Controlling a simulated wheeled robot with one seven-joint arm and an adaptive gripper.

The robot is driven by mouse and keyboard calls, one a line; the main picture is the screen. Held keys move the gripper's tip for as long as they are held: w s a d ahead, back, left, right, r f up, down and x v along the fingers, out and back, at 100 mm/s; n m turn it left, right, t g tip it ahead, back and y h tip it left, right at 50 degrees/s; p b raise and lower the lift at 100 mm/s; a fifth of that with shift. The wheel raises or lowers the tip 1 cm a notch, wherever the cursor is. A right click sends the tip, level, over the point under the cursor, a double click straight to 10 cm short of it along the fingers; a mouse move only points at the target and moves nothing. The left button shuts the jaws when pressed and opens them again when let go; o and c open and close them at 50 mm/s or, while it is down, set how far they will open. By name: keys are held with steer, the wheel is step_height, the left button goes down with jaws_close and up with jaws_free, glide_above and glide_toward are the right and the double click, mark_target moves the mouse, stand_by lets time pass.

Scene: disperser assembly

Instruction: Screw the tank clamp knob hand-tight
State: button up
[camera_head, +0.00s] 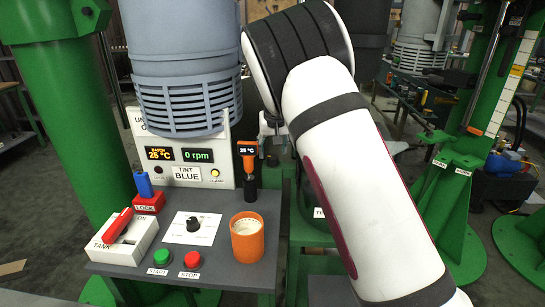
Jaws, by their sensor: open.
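My white and black arm fills the middle right of the head view and hides much behind it. A small grey jointed part, which looks like part of my gripper (270,130), shows at the arm's left edge, right of the control panel. Most of the gripper is hidden, and nothing held shows. The tank clamp knob cannot be made out. The tank cannot be clearly told either. A white label (319,212), cut off by my arm, sits on a green stand behind it.
A grey bench (130,271) carries a red lever on a white TANK box (124,238), a red LOCK block (149,203), a dial, START and STOP buttons and an orange cup (247,238). A grey slotted cylinder (186,85) hangs above. Green columns stand on both sides.

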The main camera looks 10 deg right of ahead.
mark_target(273, 157)
steer(key=shift+x, duration=2.15)
steer(key=c, duration=1.1)
